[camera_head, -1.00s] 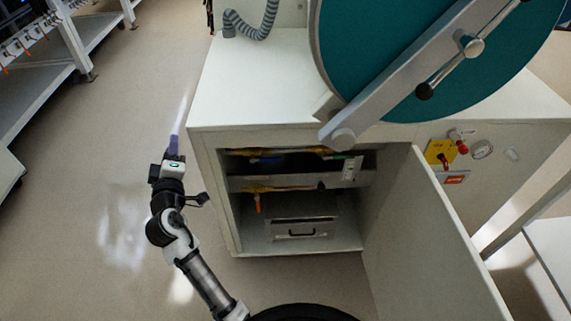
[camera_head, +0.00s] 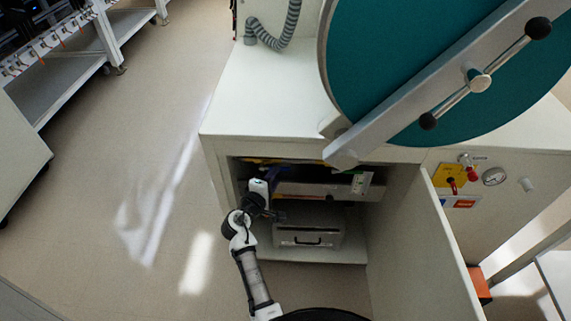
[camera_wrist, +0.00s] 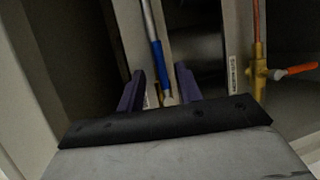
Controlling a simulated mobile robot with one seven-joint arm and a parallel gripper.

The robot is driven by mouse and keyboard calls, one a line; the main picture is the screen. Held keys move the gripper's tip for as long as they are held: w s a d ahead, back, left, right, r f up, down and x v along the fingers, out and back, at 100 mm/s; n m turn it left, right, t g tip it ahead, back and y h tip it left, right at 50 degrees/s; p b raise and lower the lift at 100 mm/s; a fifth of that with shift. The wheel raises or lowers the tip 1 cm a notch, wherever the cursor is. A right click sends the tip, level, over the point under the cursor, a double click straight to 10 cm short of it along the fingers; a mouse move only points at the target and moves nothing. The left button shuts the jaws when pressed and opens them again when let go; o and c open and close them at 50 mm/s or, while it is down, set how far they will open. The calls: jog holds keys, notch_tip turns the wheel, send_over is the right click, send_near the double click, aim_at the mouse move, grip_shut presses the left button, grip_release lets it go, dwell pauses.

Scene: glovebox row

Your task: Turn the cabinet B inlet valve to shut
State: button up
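My gripper (camera_head: 273,180) reaches into the open compartment under the cabinet in the head view. In the wrist view its two dark purple fingers (camera_wrist: 160,85) are apart, with a gap on both sides of a blue valve lever (camera_wrist: 157,55). The lever points away from me, and its near end and a bit of brass show between the fingers. I cannot tell whether a finger touches it. To the right, an orange valve lever (camera_wrist: 296,69) sticks out sideways from a brass valve body (camera_wrist: 259,73) on a reddish pipe. The valve labels are too small to read.
The cabinet door (camera_head: 425,250) stands open on the right. A grey case (camera_head: 307,232) sits low in the compartment. A panel with a white label (camera_wrist: 232,75) separates the two valves. The large teal round door (camera_head: 400,60) overhangs the front. Floor at left is clear.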

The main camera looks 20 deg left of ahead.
jog(key=a+x, duration=0.1)
jog(key=x, duration=0.6)
jog(key=shift+w+d, duration=0.35)
jog(key=shift+d, duration=0.15)
jog(key=shift+c, duration=0.4)
grip_shut()
